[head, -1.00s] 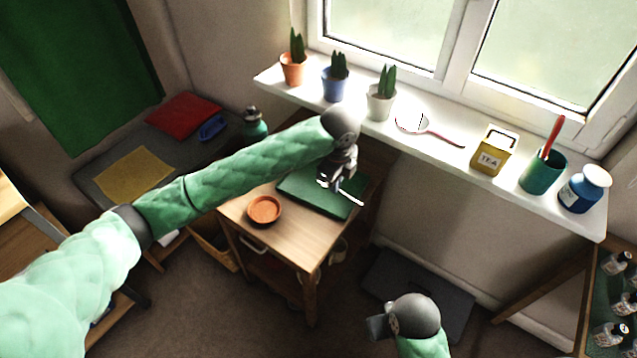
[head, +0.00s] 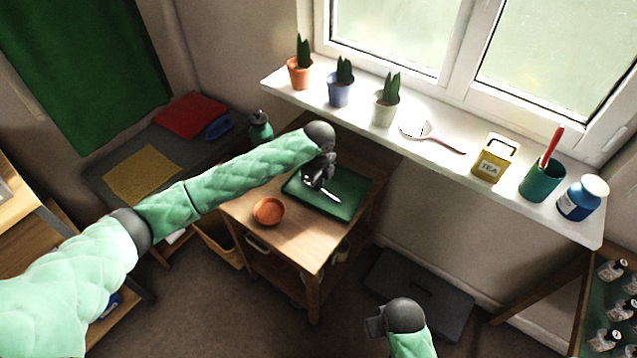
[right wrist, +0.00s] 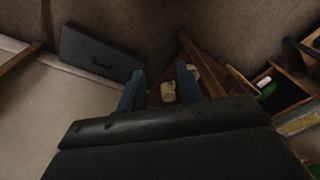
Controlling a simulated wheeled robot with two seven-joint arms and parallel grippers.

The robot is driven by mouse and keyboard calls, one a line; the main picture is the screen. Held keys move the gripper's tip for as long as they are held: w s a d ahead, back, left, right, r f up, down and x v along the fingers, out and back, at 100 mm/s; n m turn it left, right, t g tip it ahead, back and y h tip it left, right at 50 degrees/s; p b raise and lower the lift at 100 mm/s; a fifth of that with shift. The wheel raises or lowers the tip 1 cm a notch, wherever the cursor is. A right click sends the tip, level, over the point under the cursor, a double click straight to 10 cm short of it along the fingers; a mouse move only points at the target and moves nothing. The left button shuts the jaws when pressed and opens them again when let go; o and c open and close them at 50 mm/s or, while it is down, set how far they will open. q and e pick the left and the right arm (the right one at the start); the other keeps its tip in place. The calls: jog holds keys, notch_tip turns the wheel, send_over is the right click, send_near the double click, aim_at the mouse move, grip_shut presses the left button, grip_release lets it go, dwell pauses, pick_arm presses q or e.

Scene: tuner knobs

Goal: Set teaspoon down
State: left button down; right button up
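The teaspoon (head: 331,195) shows as a thin bright handle slanting down to the right over the green tray (head: 350,208) on the small wooden trolley. My left gripper (head: 318,186) is low over the left-middle part of the tray, at the spoon's upper end. It appears shut on the spoon; its fingers are small and dark here, and the other end of the spoon is hidden. Whether the spoon touches the tray I cannot tell. My right gripper (head: 376,326) is away from the trolley, near the bottom; in the right wrist view (right wrist: 160,84) its fingers are apart and empty.
An orange saucer (head: 269,211) sits left of the tray on the trolley top. The windowsill (head: 450,166) behind holds potted plants, a hand mirror (head: 413,129), a yellow tea tin (head: 494,158), a green cup (head: 541,181) and a blue jar (head: 582,198).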

pick_arm(q)
jog(key=shift+f, duration=0.45)
pick_arm(e)
jog(key=shift+w+f, duration=0.1)
jog(key=shift+f, duration=0.5)
pick_arm(q)
jog(key=shift+f, duration=0.15)
jog(key=c, duration=1.6)
grip_release()
pick_arm(e)
jog(key=shift+f, duration=0.1)
